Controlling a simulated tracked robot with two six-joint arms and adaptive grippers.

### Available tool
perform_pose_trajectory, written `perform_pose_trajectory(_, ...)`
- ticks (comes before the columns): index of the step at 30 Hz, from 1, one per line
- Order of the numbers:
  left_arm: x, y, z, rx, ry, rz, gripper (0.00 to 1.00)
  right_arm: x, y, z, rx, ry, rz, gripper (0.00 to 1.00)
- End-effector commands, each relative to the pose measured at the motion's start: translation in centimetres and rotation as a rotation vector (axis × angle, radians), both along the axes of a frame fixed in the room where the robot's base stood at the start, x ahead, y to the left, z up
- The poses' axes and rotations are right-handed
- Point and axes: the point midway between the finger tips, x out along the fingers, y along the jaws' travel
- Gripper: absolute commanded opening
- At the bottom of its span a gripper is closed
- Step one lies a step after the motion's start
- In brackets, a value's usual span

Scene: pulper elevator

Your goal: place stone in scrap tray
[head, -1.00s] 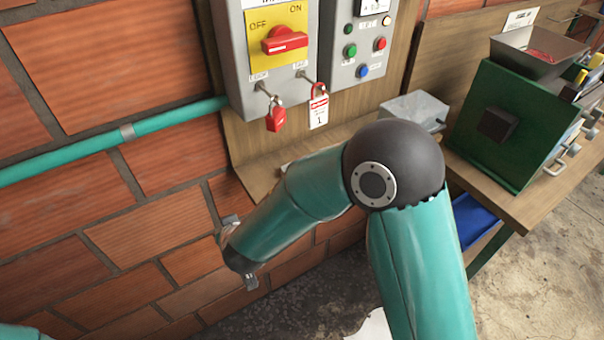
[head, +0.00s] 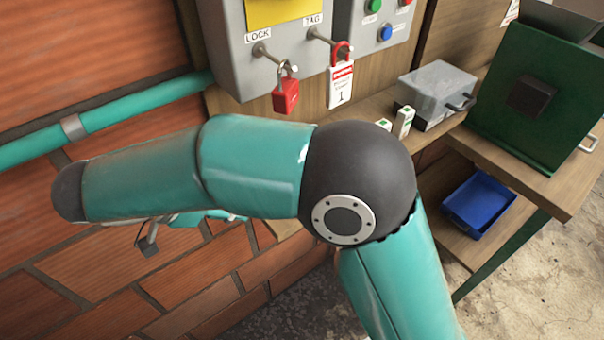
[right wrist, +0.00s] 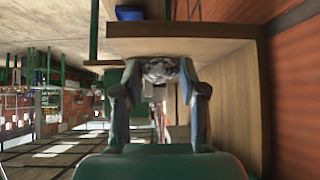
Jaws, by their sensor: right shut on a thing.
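My right gripper (right wrist: 160,85) is shut on the stone (right wrist: 160,70), a grey speckled lump between its fingertips in the right wrist view. In the head view my right arm hides the stone, and only a dark finger part shows below the forearm. A blue tray (head: 479,204), which looks like the scrap tray, sits on the lower shelf under the bench at the right. It looks empty and is well apart from the gripper. A blue patch, likely this tray, also shows at the top of the right wrist view (right wrist: 130,13). My left gripper is not in view.
A grey metal box (head: 437,92) and small white-green blocks (head: 404,122) stand on the wooden bench. A green machine (head: 535,95) stands at the right. A red padlock (head: 286,95) and a tag (head: 341,84) hang from the control box. A teal pipe runs along the brick wall.

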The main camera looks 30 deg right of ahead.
Motion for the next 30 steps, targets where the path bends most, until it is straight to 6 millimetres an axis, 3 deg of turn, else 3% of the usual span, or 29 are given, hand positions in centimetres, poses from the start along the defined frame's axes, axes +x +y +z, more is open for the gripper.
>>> perform_pose_trajectory(5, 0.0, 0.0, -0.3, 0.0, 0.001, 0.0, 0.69, -1.7, -0.5, 0.3, 0.0, 0.0, -0.059, 0.01)
perform_pose_trajectory(8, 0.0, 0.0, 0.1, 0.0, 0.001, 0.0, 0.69, -1.6, -2.4, 0.5, -0.001, 0.001, -0.059, 0.01)
perform_pose_trajectory(21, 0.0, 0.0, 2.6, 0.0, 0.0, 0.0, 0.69, -0.1, -13.7, 0.6, -0.001, 0.002, -0.052, 0.01)
perform_pose_trajectory(25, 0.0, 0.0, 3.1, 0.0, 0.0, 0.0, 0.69, 0.2, -15.9, 0.4, -0.001, 0.002, -0.048, 0.01)
perform_pose_trajectory(30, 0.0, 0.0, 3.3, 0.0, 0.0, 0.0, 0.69, 0.4, -16.9, 0.1, -0.002, 0.001, -0.044, 0.01)
